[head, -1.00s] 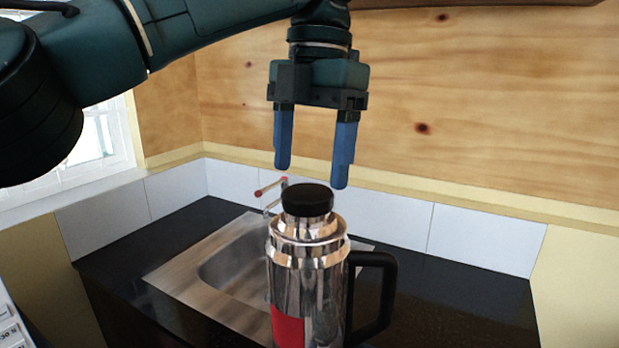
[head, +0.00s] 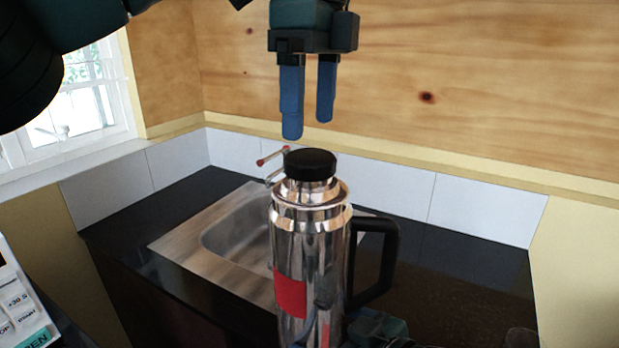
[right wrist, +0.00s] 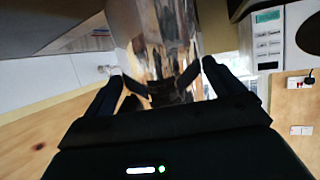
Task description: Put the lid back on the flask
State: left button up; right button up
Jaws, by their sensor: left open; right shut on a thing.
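The flask (head: 322,240) is a tall shiny metal one with a black handle and a red patch. It stands upright in the middle of the head view, and its metal body shows close up in the right wrist view (right wrist: 160,30). The black lid (head: 311,164) sits on top of its neck; how firmly it is seated I cannot tell. My left gripper (head: 308,128) is open and empty, pointing down just above the lid without touching it. My right gripper (right wrist: 163,68) is shut on the flask body; in the head view only part of it shows low by the flask.
A steel sink (head: 235,240) with a red-tipped tap (head: 272,158) is set in the black counter (head: 460,270) behind the flask. White tiles (head: 390,192) and a plywood wall lie beyond. A white appliance with buttons (head: 18,305) is at the lower left. Bare counter lies right of the flask.

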aim_at(310, 155)
pick_arm(q)
jog(key=n, duration=0.4)
jog(key=shift+r+n, duration=0.2)
jog(key=shift+n, duration=0.1)
jog(key=n, duration=0.6)
jog(key=shift+r, duration=0.25)
jog(key=n, duration=0.6)
jog(key=shift+r, duration=0.2)
jog(key=n, duration=0.4)
jog(key=shift+a+r+n, duration=0.1)
jog(key=shift+r+n, duration=0.05)
jog(key=shift+n, duration=0.25)
jog(key=shift+f, duration=4.05)
